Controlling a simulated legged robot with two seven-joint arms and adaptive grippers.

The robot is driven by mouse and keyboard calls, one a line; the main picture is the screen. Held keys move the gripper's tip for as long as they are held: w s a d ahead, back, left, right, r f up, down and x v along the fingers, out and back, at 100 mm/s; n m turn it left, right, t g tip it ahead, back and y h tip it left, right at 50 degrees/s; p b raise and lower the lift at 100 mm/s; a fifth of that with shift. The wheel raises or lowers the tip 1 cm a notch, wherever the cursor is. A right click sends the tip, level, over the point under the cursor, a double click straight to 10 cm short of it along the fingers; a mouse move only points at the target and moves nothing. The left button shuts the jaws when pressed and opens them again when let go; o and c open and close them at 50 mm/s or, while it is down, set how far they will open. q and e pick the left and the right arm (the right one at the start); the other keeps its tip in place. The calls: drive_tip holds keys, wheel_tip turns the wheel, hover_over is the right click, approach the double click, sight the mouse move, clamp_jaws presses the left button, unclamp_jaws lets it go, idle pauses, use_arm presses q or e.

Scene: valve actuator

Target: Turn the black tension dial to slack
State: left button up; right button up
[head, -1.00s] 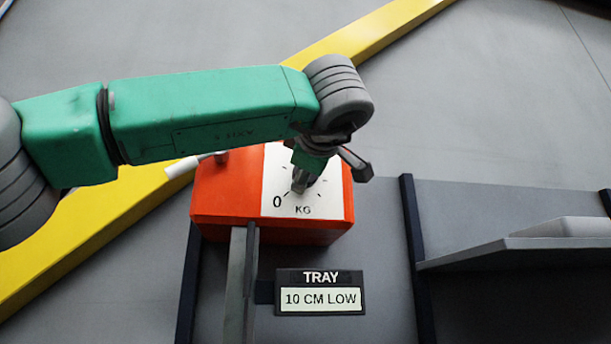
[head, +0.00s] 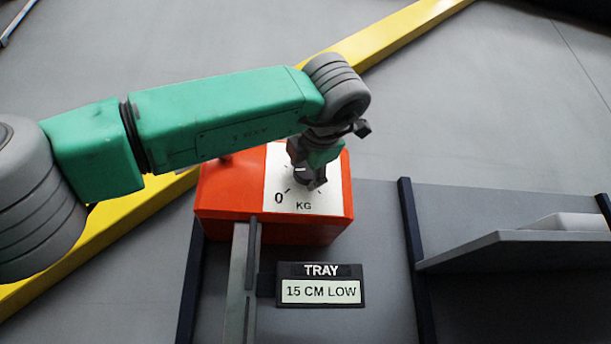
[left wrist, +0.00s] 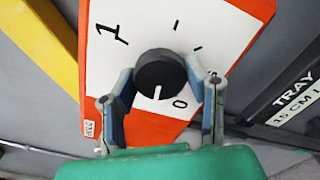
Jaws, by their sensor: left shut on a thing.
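The black tension dial (left wrist: 160,72) sits on a white scale face (left wrist: 210,20) marked 0 and 1, with several ticks. In the left wrist view its white pointer line points down, just left of the 0. My left gripper (left wrist: 160,88) is shut on the dial, one finger on each side. In the head view the left gripper (head: 309,180) reaches down onto the scale face and hides most of the dial. The scale face is on top of an orange box (head: 230,205). My right gripper is in neither view.
A tray display (head: 320,290) in front of the box reads "15 CM LOW". A grey upright bar (head: 240,285) stands left of it. A grey shelf (head: 515,245) is at the right. A yellow beam (head: 400,32) runs diagonally behind.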

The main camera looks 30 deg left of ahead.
use_arm(q)
drive_tip(key=n+b, duration=0.1)
drive_tip(key=n, duration=0.3)
drive_tip(key=shift+w+f+n+b, duration=0.2)
drive_tip(key=shift+n+b, duration=0.1)
drive_tip(key=shift+b, duration=0.1)
drive_tip(key=shift+d+n, duration=0.1)
drive_tip(key=shift+n, duration=0.5)
drive_tip(key=shift+s+r, duration=0.1)
drive_tip(key=o, duration=1.2)
drive_tip(key=shift+c, duration=0.2)
drive_tip(key=shift+w, duration=0.4)
drive_tip(key=shift+s+d+r, duration=0.1)
drive_tip(key=shift+s+d, duration=0.05)
drive_tip(key=shift+s, duration=0.45)
drive_tip(key=v, duration=1)
drive_tip(key=shift+d+f, duration=0.25)
drive_tip(key=shift+d, duration=0.3)
drive_tip(key=shift+a, duration=0.1)
